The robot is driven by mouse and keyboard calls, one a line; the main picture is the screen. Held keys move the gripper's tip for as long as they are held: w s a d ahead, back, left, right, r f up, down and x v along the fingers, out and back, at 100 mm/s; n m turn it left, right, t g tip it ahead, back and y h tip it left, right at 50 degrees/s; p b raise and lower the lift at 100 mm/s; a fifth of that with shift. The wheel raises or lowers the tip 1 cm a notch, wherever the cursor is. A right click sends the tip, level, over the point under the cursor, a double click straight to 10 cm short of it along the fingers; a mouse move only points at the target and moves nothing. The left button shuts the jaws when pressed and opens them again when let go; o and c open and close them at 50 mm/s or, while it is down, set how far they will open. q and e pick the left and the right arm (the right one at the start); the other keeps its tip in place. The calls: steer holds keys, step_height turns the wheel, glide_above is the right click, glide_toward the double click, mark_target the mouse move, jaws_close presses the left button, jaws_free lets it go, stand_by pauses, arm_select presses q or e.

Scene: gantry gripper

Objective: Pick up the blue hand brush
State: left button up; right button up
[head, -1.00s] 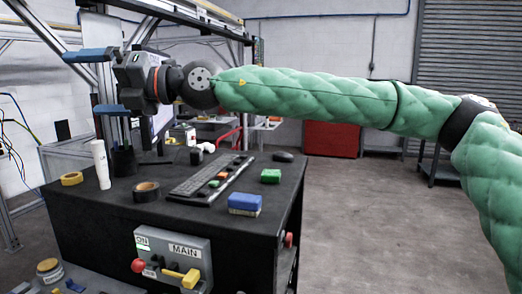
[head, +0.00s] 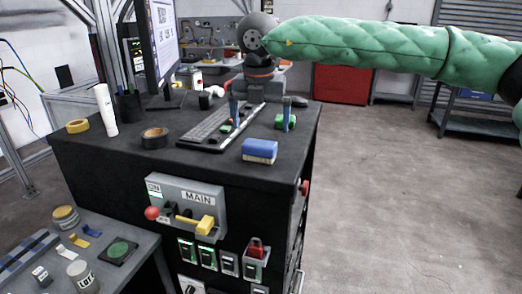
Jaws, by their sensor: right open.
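The blue hand brush (head: 260,148) lies on the black cabinet top near its front right edge, blue on top with a pale underside. My right gripper (head: 260,124) is open and empty, with its two blue fingers pointing down and spread apart left and right. In the picture it shows just above and behind the brush, apart from it. Its right finger covers part of a green block (head: 279,122), and its left finger is in front of the keyboard area. My left gripper is not in view.
A keyboard (head: 205,128), a black tape roll (head: 155,138), a yellow tape roll (head: 78,126) and a white tube (head: 106,108) lie or stand on the cabinet top. A monitor (head: 160,40) stands behind. The top around the brush's front is clear.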

mark_target(260, 143)
steer(key=shift+d+m, duration=0.25)
steer(key=shift+m, duration=0.15)
steer(key=shift+f, duration=0.25)
steer(key=shift+f+p, duration=0.4)
steer(key=shift+f, duration=0.3)
steer(key=shift+w+a+f+p, duration=0.1)
steer(key=shift+f+p, duration=0.2)
steer(key=shift+f, duration=0.15)
steer(key=shift+w+a+f+p, duration=0.1)
steer(key=shift+f+p, duration=0.15)
steer(key=shift+f, duration=0.2)
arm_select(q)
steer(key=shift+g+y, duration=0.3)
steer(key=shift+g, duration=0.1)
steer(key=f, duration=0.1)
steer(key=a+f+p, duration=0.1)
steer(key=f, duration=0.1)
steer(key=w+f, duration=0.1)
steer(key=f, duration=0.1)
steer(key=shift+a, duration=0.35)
arm_select(e)
step_height(260, 143, down, 4)
steer(key=shift+w+a+f, duration=0.1)
steer(key=shift+w, duration=0.05)
steer(key=c, duration=1)
steer(key=shift+c, duration=0.2)
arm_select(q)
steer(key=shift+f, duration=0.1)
